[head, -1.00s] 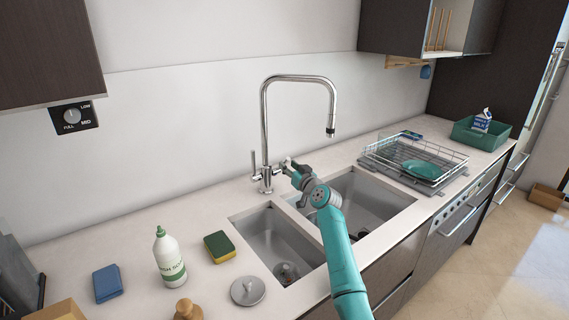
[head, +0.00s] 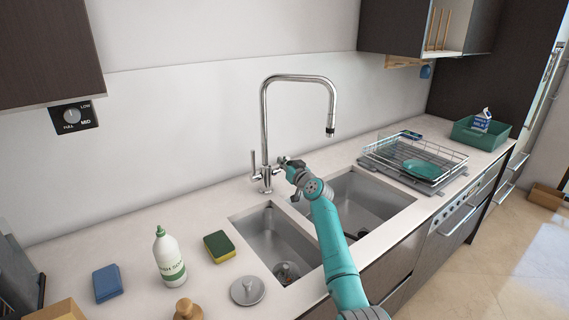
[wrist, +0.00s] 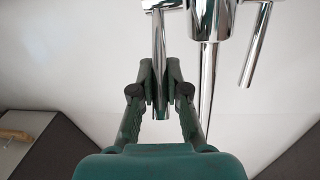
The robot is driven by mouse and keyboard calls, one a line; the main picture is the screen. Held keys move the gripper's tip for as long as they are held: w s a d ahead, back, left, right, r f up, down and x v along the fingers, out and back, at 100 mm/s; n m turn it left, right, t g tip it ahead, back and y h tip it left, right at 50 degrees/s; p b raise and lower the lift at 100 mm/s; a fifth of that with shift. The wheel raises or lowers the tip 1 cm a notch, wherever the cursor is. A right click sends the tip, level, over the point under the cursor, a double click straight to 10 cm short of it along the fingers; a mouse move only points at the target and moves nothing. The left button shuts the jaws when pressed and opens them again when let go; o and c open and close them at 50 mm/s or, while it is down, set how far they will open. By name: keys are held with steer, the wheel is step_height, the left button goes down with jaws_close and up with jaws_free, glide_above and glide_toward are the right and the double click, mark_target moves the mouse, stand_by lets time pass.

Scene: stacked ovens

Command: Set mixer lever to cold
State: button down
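A chrome mixer tap (head: 265,130) with a tall squared spout stands behind the sinks. One thin lever (head: 254,163) points up on its left side. In the wrist view, which shows the tap upside down, a lever (wrist: 160,50) lies between the fingers of my gripper (wrist: 160,72), and the other lever (wrist: 256,45) is free. The fingers are drawn in close on both sides of the held lever, near its free end. In the head view my gripper (head: 284,163) is at the right side of the tap and hides that lever.
Two sink bowls (head: 365,200) lie in front of the tap. A dish rack (head: 415,160) stands to the right. A soap bottle (head: 169,257), a sponge (head: 219,246) and a round metal lid (head: 247,291) are on the counter to the left.

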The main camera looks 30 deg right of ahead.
steer(key=shift+w+r, duration=0.1)
steer(key=shift+r, duration=0.05)
steer(key=shift+w+r+g, duration=0.3)
steer(key=shift+w+g, duration=0.05)
steer(key=shift+g, duration=0.45)
steer(key=w+g, duration=0.1)
steer(key=w+r+g, duration=0.1)
steer(key=g, duration=0.1)
steer(key=shift+n, duration=0.3)
steer(key=shift+w+r+g, duration=0.2)
steer(key=shift+w+g, duration=0.45)
steer(key=shift+g, duration=0.45)
steer(key=shift+w+a+g, duration=0.1)
steer(key=shift+w+g, duration=0.55)
steer(key=shift+g, duration=0.25)
steer(key=shift+f, duration=0.1)
steer(key=c, duration=1.2)
jaws_free()
steer(key=shift+w, duration=0.1)
steer(key=shift+o, duration=0.2)
